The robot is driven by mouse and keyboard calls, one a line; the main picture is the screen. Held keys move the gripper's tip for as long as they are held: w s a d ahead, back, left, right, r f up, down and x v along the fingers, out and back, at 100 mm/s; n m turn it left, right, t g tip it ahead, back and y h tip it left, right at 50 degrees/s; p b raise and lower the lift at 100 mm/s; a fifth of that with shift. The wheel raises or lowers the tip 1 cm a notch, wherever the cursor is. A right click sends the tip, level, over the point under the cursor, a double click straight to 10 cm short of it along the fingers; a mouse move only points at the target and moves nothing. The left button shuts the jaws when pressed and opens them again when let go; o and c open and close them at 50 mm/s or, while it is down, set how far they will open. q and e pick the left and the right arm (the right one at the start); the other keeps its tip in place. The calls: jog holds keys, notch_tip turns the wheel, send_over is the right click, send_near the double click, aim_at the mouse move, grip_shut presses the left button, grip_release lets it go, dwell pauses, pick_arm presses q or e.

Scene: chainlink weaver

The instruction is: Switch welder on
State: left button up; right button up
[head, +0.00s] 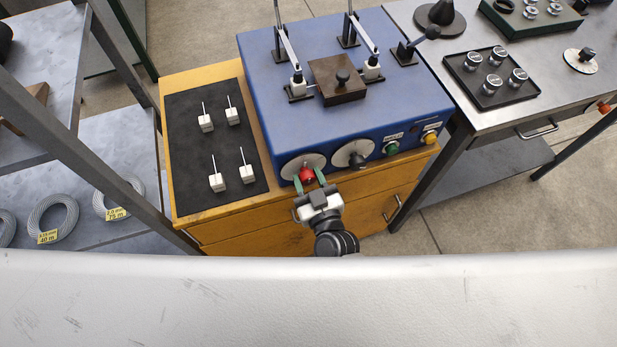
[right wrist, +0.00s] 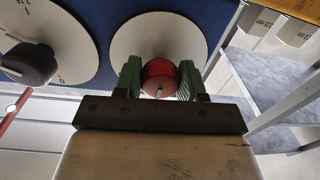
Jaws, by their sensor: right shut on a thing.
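The welder (head: 277,110) is a blue box on a wooden cabinet. Its front carries a red knob (head: 306,174) on a round pale dial (head: 292,165), with a black knob (head: 356,160) on a second dial to the right. My right gripper (head: 309,174) is at the red knob, its green fingers on either side of it. In the right wrist view the red knob (right wrist: 159,76) sits between the two fingers, which are shut on it. The dial (right wrist: 135,45) shows behind it. The fingers hide part of the dial markings. My left gripper is in no view.
A green button (head: 391,148) and a yellow button (head: 430,137) are on the welder's right front. A black mat (head: 215,140) with several white blocks lies to the left. A metal table (head: 500,110) stands right, and shelves with wire coils (head: 54,218) stand left.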

jog(key=m, duration=0.5)
jog(key=shift+a+m+b, duration=0.1)
jog(key=shift+m+b, duration=0.3)
jog(key=m+b, duration=0.1)
jog(key=m, duration=0.4)
jog(key=shift+m, duration=0.3)
jog(key=o, duration=0.9)
jog(key=shift+s, duration=0.1)
jog(key=b+v, duration=0.1)
jog(key=v, duration=0.9)
jog(key=shift+s+f+b, duration=0.1)
jog(key=shift+s+b, duration=0.3)
